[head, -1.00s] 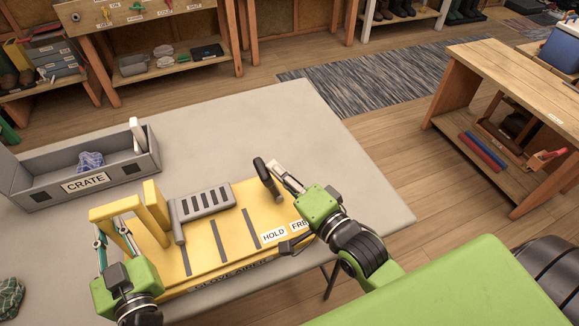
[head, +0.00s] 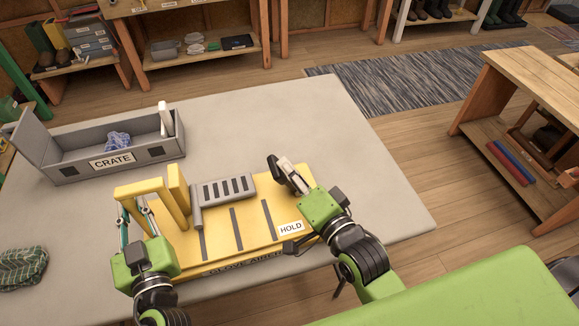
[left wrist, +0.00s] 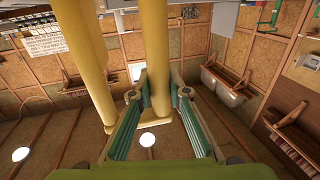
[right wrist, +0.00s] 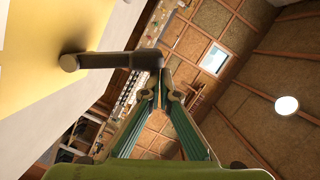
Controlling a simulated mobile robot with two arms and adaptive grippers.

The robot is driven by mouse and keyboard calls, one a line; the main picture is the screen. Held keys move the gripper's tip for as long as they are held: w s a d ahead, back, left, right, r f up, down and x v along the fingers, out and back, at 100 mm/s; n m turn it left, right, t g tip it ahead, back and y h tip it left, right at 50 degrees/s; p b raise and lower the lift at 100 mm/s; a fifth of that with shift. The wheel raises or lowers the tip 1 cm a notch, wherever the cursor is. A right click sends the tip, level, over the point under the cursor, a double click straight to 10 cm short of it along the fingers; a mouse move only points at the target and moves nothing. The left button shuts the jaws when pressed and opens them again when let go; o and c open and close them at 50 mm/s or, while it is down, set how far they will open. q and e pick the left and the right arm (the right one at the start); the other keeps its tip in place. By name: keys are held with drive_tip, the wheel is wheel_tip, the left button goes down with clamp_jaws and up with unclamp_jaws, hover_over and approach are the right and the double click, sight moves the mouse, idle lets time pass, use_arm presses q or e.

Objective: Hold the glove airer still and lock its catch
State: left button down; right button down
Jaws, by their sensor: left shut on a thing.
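The glove airer is a yellow board (head: 222,236) with dark slots, a grey vented piece (head: 224,190) and yellow posts at its left end. It lies on the grey table. My left gripper (head: 134,208) is shut on a yellow post (head: 150,187); in the left wrist view the post (left wrist: 156,60) runs down between the fingers. The catch's dark lever (head: 275,169) stands at the board's far right. My right gripper (head: 288,172) is at the lever; in its wrist view its fingertips meet just below the lever arm (right wrist: 110,60). A HOLD label (head: 291,228) shows; the FREE label is hidden.
A grey crate (head: 60,172) holding a blue cloth stands at the back left of the table. A green patterned cloth (head: 22,268) lies at the left. The table's right part is bare. A wooden bench (head: 510,80) stands apart at the right.

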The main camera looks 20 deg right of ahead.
use_arm(q)
drive_tip(key=shift+d+f, duration=0.25)
drive_tip(key=shift+f, duration=0.15)
use_arm(e)
drive_tip(key=shift+s+a+f, duration=0.1)
drive_tip(key=shift+a+f, duration=0.05)
use_arm(q)
drive_tip(key=shift+a, duration=0.2)
use_arm(e)
drive_tip(key=s+d+r, duration=0.3)
drive_tip(key=s+d, duration=0.3)
drive_tip(key=s, duration=0.3)
drive_tip(key=shift+s+r, duration=0.2)
drive_tip(key=shift+s, duration=0.05)
drive_tip(key=shift+d, duration=0.1)
use_arm(q)
drive_tip(key=c, duration=2.2)
unclamp_jaws()
drive_tip(key=shift+r, duration=0.1)
drive_tip(key=shift+c, duration=0.2)
drive_tip(key=o, duration=0.4)
drive_tip(key=shift+w, duration=0.1)
use_arm(e)
drive_tip(key=shift+w, duration=0.1)
